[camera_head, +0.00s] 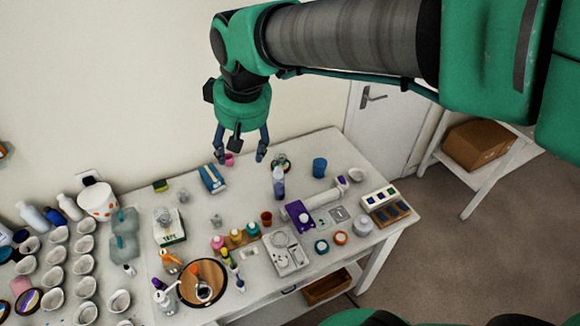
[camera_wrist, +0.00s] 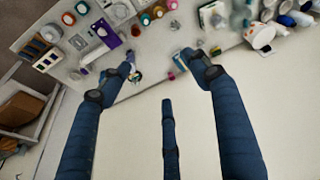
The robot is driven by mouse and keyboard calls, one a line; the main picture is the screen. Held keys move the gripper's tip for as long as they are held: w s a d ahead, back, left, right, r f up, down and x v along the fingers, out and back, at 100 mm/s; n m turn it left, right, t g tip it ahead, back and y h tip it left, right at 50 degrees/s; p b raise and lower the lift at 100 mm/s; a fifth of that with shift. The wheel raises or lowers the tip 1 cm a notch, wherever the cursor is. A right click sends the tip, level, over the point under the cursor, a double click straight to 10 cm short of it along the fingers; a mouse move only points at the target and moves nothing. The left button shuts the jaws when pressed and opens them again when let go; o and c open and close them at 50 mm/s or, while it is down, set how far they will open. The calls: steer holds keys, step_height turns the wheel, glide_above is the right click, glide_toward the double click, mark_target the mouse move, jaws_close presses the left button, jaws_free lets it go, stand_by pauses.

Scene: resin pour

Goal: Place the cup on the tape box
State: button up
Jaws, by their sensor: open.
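My gripper (camera_head: 241,156) is open and empty, pointing down above the back of the table; its spread fingers also show in the wrist view (camera_wrist: 158,60). A small pink cup (camera_head: 229,160) appears between the fingertips in the head view, near the wall; it also shows in the wrist view (camera_wrist: 171,75). Other cups are a blue one (camera_head: 319,167) at the right back and a red-brown one (camera_head: 266,218) mid-table. I cannot tell which is the task's cup. A white and green box (camera_head: 173,238), apparently marked TAPE, stands left of centre with clear items on top.
Several white cups (camera_head: 84,244) crowd the left side. A round wooden tray (camera_head: 203,282) is at the front. The wall closely borders the table's back edge.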

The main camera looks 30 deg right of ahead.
steer(key=s+d+m, duration=0.1)
steer(key=s+d, duration=0.1)
steer(key=s, duration=0.3)
steer(key=s+d+m+t, duration=0.1)
steer(key=s+d, duration=0.2)
steer(key=s, duration=0.3)
steer(key=s+d+f+m, duration=0.1)
steer(key=s+d, duration=0.1)
steer(key=s, duration=0.4)
steer(key=shift+s+d+t+h, duration=0.2)
steer(key=shift+d+t+h, duration=0.1)
steer(key=shift+t, duration=0.1)
step_height(320, 180, down, 12)
steer(key=b, duration=1.1)
steer(key=shift+r+b, duration=0.2)
steer(key=shift+b, duration=0.15)
